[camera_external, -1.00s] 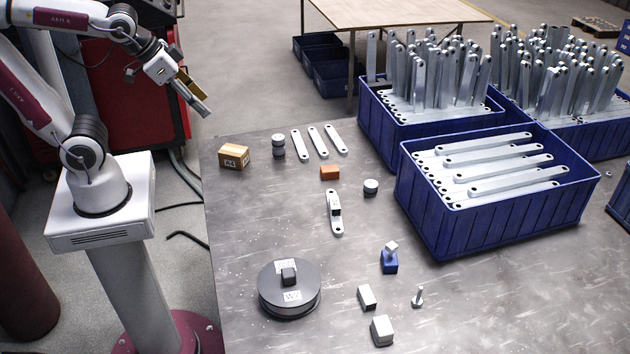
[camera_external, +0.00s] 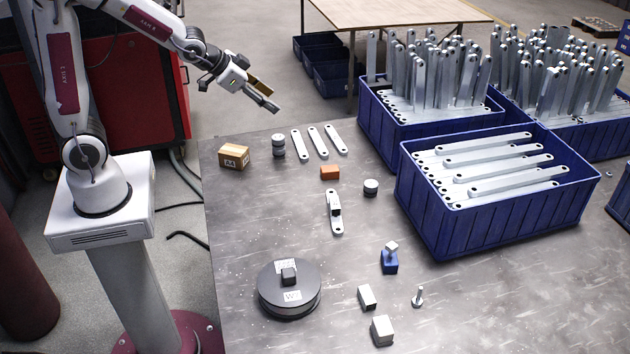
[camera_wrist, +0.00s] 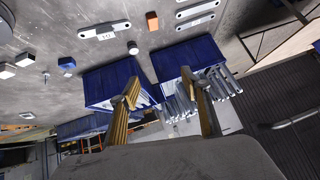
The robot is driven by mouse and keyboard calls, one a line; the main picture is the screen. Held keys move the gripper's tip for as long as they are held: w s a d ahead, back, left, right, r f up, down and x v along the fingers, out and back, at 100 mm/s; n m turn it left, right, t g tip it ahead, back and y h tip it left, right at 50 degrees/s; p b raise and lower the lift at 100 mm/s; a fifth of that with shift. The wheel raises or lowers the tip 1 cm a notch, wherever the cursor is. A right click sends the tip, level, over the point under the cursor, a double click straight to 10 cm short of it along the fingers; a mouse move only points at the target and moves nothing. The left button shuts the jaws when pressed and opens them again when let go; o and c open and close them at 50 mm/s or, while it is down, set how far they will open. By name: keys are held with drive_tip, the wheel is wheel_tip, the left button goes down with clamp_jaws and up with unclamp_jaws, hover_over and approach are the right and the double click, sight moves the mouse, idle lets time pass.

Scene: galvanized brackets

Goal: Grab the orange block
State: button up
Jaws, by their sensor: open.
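The orange block (camera_external: 329,172) lies on the grey table, left of the blue bracket crates and just below three flat brackets. It also shows in the wrist view (camera_wrist: 152,21) near the top edge. My gripper (camera_external: 269,96) is open and empty, held up in the air above the far left part of the table, well apart from the block. In the wrist view its two yellowish fingers (camera_wrist: 166,97) stand wide apart with nothing between them.
A cardboard box (camera_external: 234,156) and dark stacked cylinders (camera_external: 279,146) stand left of the block. A short cylinder (camera_external: 371,187) and a bracket (camera_external: 335,214) lie close below it. A blue crate (camera_external: 490,222) stands to the right. A round dark disc (camera_external: 289,302) lies in front.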

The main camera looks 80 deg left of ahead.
drive_tip(key=w+a+f+t, duration=0.1)
drive_tip(key=w+a+f, duration=0.2)
drive_tip(key=w+f, duration=0.35)
drive_tip(key=w+a+f+m+t+h, duration=0.1)
drive_tip(key=w+f, duration=0.2)
drive_tip(key=f, duration=0.4)
drive_tip(key=w+a+f+t+h, duration=0.1)
drive_tip(key=w+a+f, duration=0.15)
drive_tip(key=f, duration=0.45)
drive_tip(key=t+h, duration=0.1)
drive_tip(key=t, duration=0.1)
approach(327, 169)
drive_tip(key=shift+w+r, duration=0.3)
drive_tip(key=shift+w, duration=0.45)
drive_tip(key=shift+s+f, duration=0.2)
drive_tip(key=shift+f, duration=0.45)
drive_tip(key=shift+w, duration=0.1)
drive_tip(key=shift+x, duration=1.15)
drive_tip(key=shift+f, duration=0.1)
drive_tip(key=shift+x, duration=2.65)
drive_tip(key=shift+r, duration=0.2)
